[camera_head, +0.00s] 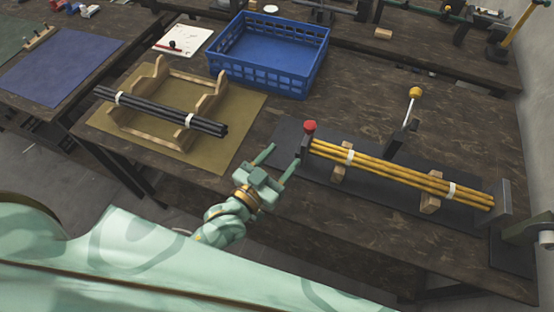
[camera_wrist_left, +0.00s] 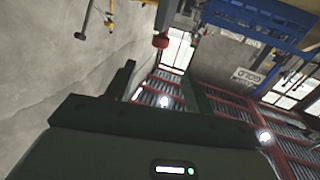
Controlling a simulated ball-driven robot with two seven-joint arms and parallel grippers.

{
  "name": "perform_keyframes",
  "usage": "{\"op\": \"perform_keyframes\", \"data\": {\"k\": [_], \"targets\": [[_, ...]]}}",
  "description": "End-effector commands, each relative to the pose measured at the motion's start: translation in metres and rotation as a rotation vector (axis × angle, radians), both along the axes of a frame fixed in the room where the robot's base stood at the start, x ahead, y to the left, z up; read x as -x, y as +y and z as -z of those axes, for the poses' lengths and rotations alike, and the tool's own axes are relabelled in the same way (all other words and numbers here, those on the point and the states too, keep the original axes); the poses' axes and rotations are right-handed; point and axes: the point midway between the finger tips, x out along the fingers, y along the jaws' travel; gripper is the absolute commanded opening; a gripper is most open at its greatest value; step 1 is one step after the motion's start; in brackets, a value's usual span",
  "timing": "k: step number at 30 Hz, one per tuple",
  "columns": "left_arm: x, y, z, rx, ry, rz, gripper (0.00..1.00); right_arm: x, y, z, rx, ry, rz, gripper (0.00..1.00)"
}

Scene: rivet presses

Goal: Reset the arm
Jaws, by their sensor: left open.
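My left gripper (camera_head: 277,164) is open and empty, its two green fingers spread, above the front edge of the workbench (camera_head: 300,222). It is just left of the press with the red knob (camera_head: 310,126). A bundle of yellow rods (camera_head: 395,173) with white bands lies on wooden blocks of that press. In the left wrist view the dark open fingers (camera_wrist_left: 160,85) have nothing between them. A red knob (camera_wrist_left: 160,41) shows beyond them there. My right gripper is not in view.
A blue crate (camera_head: 268,84) stands empty at the back. A wooden cradle (camera_head: 157,118) on a tan mat (camera_head: 250,128) holds a bundle of black rods (camera_head: 158,110). A lever with a yellow knob (camera_head: 415,92) rises behind the yellow rods. Bare bench lies along the front edge.

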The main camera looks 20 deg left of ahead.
Motion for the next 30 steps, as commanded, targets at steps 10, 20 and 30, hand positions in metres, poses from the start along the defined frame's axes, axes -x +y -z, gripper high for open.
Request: {"op": "perform_keyframes", "data": {"k": [10, 20, 30], "targets": [[0.010, 0.003, 0.000, 0.000, 0.000, 0.000, 0.53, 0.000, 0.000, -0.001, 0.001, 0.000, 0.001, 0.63], [0.009, 0.003, 0.000, -0.001, 0.001, 0.000, 0.53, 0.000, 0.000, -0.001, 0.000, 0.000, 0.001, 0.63], [0.032, 0.023, 0.012, -0.374, 0.284, 0.048, 0.53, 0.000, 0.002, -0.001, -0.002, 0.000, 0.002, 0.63]]}}
